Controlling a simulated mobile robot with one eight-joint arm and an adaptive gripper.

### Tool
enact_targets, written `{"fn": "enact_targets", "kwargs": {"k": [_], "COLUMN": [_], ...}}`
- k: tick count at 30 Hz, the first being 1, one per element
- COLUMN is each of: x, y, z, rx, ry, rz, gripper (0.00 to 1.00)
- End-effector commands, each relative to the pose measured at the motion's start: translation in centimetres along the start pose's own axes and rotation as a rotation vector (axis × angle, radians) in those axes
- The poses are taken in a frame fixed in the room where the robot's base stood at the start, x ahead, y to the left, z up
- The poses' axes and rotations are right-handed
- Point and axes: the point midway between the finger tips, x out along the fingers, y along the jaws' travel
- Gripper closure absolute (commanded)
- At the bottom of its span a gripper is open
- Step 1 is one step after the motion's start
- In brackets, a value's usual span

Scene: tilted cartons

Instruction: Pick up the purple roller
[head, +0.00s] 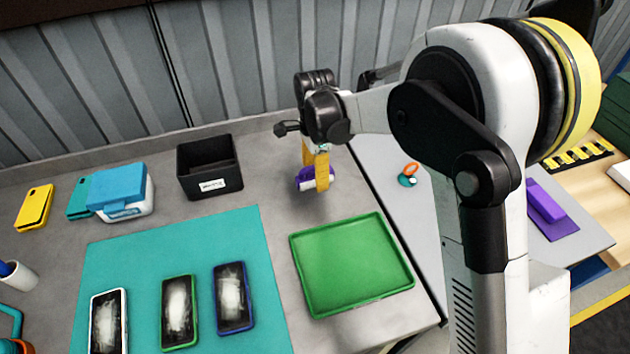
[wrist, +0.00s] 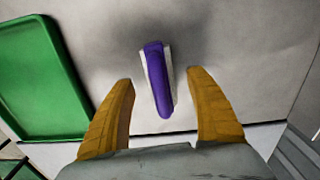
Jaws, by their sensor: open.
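The purple roller (wrist: 156,75) lies on the grey worktop, with a white part showing along its sides. In the wrist view it sits between and a little beyond the two yellow fingers of my gripper (wrist: 160,105). The fingers are apart on either side, with space between each finger and the roller. In the head view my gripper (head: 318,172) points down at the roller (head: 302,180), and a yellow finger covers part of it. I cannot tell the exact height of the fingertips above the worktop.
A green tray (head: 350,264) lies just in front of the roller. A black open bin (head: 209,168) stands to the left, beside a blue-lidded box (head: 118,186). A teal mat (head: 190,245) carries several phone-like devices. The worktop's edge (head: 395,235) runs to the right.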

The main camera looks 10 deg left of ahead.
Motion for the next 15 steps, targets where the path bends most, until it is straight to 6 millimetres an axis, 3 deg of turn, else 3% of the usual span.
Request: {"fn": "enact_targets", "kwargs": {"k": [3,9,11,15], "x": [1.6,1.52,1.51,1.5], "y": [-0.05,-0.04,-0.05,-0.05], "z": [-0.01,-0.03,-0.03,-0.03], "rx": [0.0,0.0,0.0,0.0], "ry": [0.0,0.0,0.0,0.0], "rz": [0.0,0.0,0.0,0.0], "gripper": [0.35,0.35,0.49,0.92]}}
